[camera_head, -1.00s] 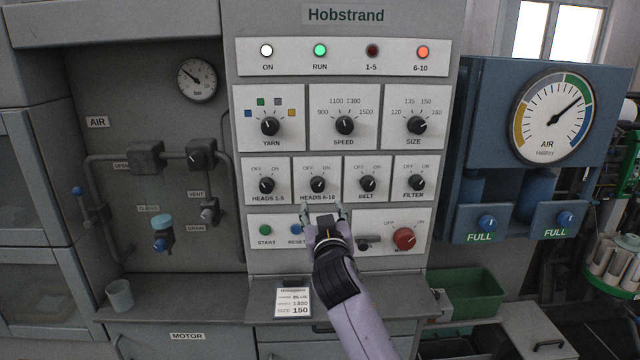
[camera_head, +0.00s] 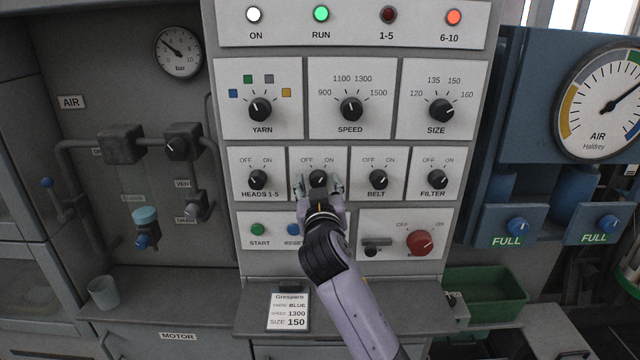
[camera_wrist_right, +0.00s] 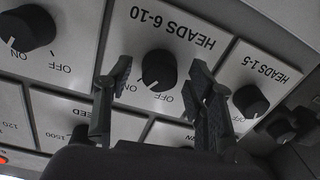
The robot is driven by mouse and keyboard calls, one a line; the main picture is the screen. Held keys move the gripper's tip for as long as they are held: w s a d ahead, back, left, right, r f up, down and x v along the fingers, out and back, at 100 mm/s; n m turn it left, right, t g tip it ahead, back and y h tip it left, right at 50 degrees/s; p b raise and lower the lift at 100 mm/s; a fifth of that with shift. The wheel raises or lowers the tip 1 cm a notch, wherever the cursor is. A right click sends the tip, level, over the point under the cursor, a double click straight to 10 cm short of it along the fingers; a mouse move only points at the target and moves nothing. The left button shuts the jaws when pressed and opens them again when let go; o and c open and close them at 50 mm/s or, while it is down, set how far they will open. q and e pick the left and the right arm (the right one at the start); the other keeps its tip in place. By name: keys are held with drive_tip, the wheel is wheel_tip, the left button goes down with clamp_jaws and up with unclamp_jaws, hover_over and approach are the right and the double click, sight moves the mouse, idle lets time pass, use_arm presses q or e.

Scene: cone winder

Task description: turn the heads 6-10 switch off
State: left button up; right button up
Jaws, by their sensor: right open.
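The heads 6-10 switch (camera_head: 318,178) is a black rotary knob on a white plate, with OFF at upper left and ON at upper right. My right gripper (camera_head: 319,188) is open in front of it, a finger on either side of the knob. In the right wrist view the heads 6-10 knob (camera_wrist_right: 159,70) sits between the two open fingers (camera_wrist_right: 155,95), which do not visibly grip it. The label HEADS 6-10 reads upside down there. My left gripper is not in view.
The HEADS 1-5 knob (camera_head: 257,179) and BELT knob (camera_head: 377,179) flank the switch closely. START (camera_head: 257,229) and the red main switch (camera_head: 419,243) are below. Above, the white, green and orange 6-10 lamps (camera_head: 454,17) are lit; the 1-5 lamp (camera_head: 388,15) is dark.

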drive_tip(key=shift+c, duration=1.2)
drive_tip(key=c, duration=0.9)
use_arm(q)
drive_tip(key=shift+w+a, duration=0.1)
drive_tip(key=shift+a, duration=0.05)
